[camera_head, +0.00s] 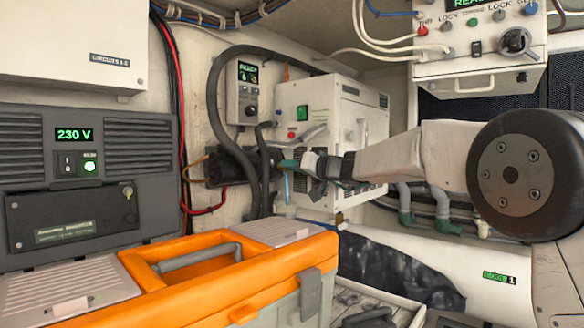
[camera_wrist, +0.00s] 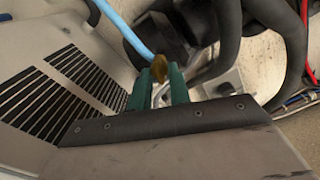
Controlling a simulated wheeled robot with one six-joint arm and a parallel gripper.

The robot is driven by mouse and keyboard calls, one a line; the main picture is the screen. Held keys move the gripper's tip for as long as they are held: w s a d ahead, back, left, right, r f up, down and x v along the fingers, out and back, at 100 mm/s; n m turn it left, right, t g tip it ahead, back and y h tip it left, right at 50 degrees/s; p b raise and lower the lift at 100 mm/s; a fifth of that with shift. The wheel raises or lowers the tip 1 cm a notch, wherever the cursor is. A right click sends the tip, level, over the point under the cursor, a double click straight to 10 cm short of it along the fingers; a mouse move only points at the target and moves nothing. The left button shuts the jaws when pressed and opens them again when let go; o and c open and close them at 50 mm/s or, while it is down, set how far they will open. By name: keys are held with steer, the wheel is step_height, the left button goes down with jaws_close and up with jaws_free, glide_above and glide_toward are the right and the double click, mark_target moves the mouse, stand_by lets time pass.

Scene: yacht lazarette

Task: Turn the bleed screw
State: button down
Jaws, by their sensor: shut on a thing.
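The bleed screw (camera_wrist: 160,68) appears as a small brass-coloured piece with a light blue tube (camera_wrist: 125,27) beside it in the wrist view. My gripper (camera_wrist: 161,80) has green fingers, and they are closed on the brass piece at their tips. Their ends hide part of it. In the head view my gripper (camera_head: 286,163) reaches left across the front of a white vented unit (camera_head: 312,103), near dark hoses. The blue tube hangs just below the fingertips there. The brass piece is too small to make out in the head view.
Thick dark hoses (camera_head: 213,92) run close to my fingertips, and a grey control box (camera_head: 242,93) is above them. An orange toolbox (camera_head: 205,270) stands in the foreground. A 230 V panel (camera_head: 75,175) is at left. A white control panel (camera_head: 480,65) hangs at upper right.

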steer(key=m, duration=1.5)
steer(key=f+m, duration=0.1)
steer(key=m, duration=0.7)
steer(key=shift+m, duration=4.2)
steer(key=c, duration=1.3)
jaws_free()
steer(key=shift+r, duration=0.1)
